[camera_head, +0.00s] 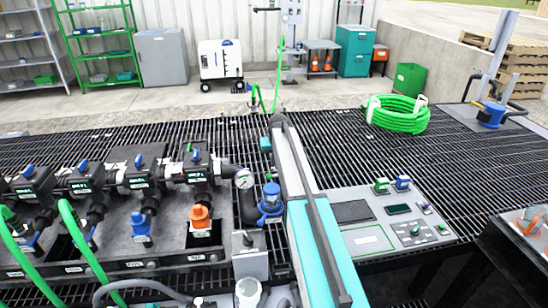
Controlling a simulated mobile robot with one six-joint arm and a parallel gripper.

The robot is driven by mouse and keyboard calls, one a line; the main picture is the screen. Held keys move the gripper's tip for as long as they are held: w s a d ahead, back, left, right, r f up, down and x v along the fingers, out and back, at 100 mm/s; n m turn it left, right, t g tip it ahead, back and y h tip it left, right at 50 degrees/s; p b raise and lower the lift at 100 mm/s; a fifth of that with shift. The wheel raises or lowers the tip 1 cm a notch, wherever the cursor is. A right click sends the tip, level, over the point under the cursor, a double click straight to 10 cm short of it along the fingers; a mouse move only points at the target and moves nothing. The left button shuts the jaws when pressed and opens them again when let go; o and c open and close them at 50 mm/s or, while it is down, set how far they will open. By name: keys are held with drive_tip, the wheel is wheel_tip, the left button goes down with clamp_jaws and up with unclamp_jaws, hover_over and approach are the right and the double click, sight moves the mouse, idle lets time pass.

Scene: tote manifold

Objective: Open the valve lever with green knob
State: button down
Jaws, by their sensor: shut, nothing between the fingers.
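Several dark manifold valves stand in a row on the left, most with blue levers, such as this blue lever (138,160). My teal and white arm link runs from the bottom edge up the middle. My gripper does not show in this view.
A pressure gauge (244,179) and a blue-topped fitting (271,201) stand close left of my arm. A grey control panel (365,238) with buttons lies to the right. Green hoses (85,250) cross the front left. A coiled green hose (398,113) lies on the grating behind.

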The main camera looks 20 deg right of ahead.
drive_tip(key=shift+s+a+f+p, duration=0.15)
drive_tip(key=shift+s+a+p, duration=0.1)
drive_tip(key=shift+s, duration=0.75)
drive_tip(key=shift+s+a+f+p, duration=0.1)
drive_tip(key=shift+s+a+p, duration=0.1)
drive_tip(key=shift+s, duration=0.75)
drive_tip(key=shift+d, duration=0.1)
